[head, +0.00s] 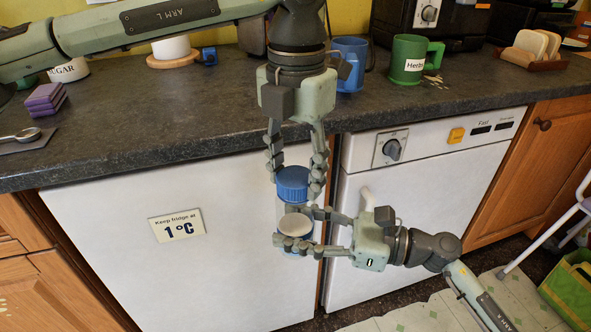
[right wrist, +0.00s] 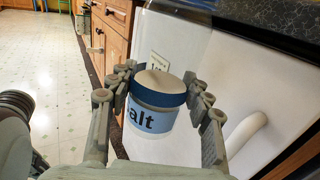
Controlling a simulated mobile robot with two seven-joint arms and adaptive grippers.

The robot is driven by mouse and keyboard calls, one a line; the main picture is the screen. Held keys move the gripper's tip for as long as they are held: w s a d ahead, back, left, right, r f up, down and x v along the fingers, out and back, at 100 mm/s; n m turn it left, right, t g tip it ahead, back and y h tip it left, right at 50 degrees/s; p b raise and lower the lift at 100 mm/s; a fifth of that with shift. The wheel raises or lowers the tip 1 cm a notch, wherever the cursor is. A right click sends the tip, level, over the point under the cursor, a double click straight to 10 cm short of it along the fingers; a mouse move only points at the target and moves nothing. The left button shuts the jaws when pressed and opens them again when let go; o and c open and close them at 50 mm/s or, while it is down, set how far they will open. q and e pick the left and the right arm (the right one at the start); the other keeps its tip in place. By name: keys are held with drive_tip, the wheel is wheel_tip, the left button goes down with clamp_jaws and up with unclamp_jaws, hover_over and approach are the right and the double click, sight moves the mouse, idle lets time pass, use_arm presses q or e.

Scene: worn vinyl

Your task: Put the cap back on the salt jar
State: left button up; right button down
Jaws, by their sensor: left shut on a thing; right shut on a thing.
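The salt jar (right wrist: 152,120) has a light blue label ending in "alt", a dark blue band and a pale, flat round top. In the head view its pale top (head: 295,225) shows between the fingers of my right gripper (head: 305,229), which is shut on the jar's sides. My left gripper (head: 297,178) points down and is shut on a ridged blue cap (head: 292,183). A pale, see-through part shows under the cap; I cannot tell whether it belongs to it. The cap appears above the salt jar, and the gap between them is unclear. The left gripper is outside the right wrist view.
White appliance fronts (head: 130,250) stand close behind both grippers, under the dark worktop (head: 200,120). A green box (head: 572,290) stands on the floor at right.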

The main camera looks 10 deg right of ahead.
use_arm(q)
drive_tip(key=m, duration=1.9)
drive_tip(key=o, duration=1.3)
drive_tip(key=shift+r, duration=2.25)
